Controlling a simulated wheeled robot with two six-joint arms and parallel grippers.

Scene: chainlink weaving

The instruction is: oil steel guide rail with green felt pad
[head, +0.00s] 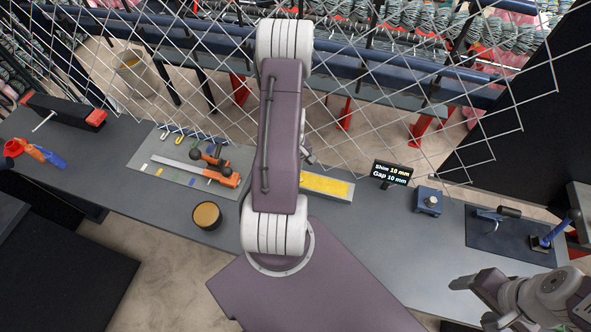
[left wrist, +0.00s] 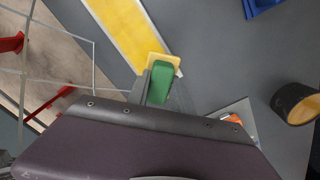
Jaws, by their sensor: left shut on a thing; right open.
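The green felt pad (left wrist: 160,80) shows in the left wrist view, with a pale yellow edge at its far end. My left gripper (left wrist: 152,88) is shut on it, close to the end of a long grey piece with a yellow top (left wrist: 123,32). That piece also lies on the bench in the head view (head: 326,185); I cannot tell whether it is the guide rail or whether the pad touches it. In the head view my left arm hides the pad and most of the gripper. My right gripper (head: 464,284) is open and empty at the lower right.
A dark round pot (head: 207,215) stands left of my arm. A grey mat (head: 175,180) holds tools. A small display (head: 393,172) and a blue block (head: 429,201) stand to the right. Wire mesh (head: 400,90) hangs behind the bench. Bare bench lies in front of the display.

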